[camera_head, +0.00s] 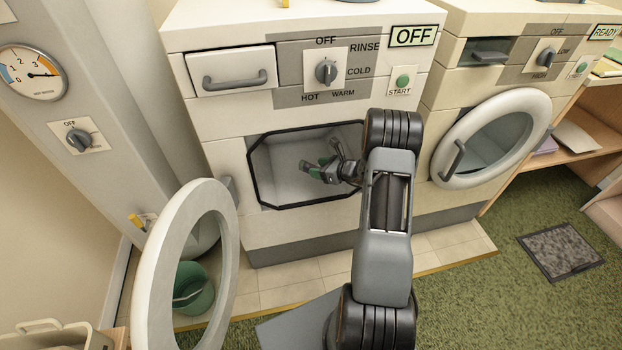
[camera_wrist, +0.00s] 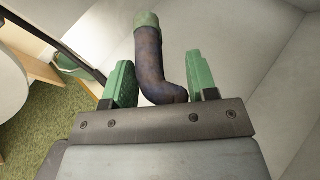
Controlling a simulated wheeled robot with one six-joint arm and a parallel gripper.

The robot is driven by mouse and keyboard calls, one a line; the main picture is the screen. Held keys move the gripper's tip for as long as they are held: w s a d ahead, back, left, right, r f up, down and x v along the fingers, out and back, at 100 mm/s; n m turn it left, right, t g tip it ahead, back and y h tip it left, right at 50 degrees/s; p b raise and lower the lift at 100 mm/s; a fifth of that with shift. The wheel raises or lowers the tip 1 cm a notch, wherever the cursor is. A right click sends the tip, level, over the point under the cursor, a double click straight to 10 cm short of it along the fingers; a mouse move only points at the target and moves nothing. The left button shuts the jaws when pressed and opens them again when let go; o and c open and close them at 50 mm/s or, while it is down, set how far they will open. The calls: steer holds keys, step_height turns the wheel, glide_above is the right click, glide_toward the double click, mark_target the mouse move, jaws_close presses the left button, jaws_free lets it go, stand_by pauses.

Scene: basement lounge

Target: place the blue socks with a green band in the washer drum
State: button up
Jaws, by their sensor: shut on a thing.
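The washer (camera_head: 230,120) has an open front door (camera_head: 160,270), swung out to the left. Its drum (camera_head: 285,188) is a pale grey cavity behind a black-edged angular opening. My gripper (camera_head: 318,169) reaches into that opening, and its green fingers also show in the wrist view (camera_wrist: 162,80). It is shut on the blue sock with a green band (camera_wrist: 149,55), whose lower bend sits between the fingers while the banded end points away from me. Pale drum walls lie behind it. In the head view the sock is too small to make out clearly.
A dryer (camera_head: 450,95) with a round closed door (camera_head: 490,140) stands to the right. A green bucket (camera_head: 192,290) sits behind the open washer door. The washer's display (camera_head: 412,36) reads OFF. A wooden shelf (camera_head: 568,155) is at far right, and a grey mat (camera_head: 560,250) lies on green carpet.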

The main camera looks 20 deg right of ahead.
steer(key=b, duration=0.1)
glide_above(312, 183)
step_height(312, 183, down, 5)
steer(key=shift+d+r, duration=0.1)
steer(key=shift+f+b, duration=0.55)
steer(key=shift+f, duration=0.95)
steer(key=shift+f, duration=0.15)
steer(key=shift+f+b, duration=0.15)
steer(key=shift+b, duration=0.15)
steer(key=o, duration=0.9)
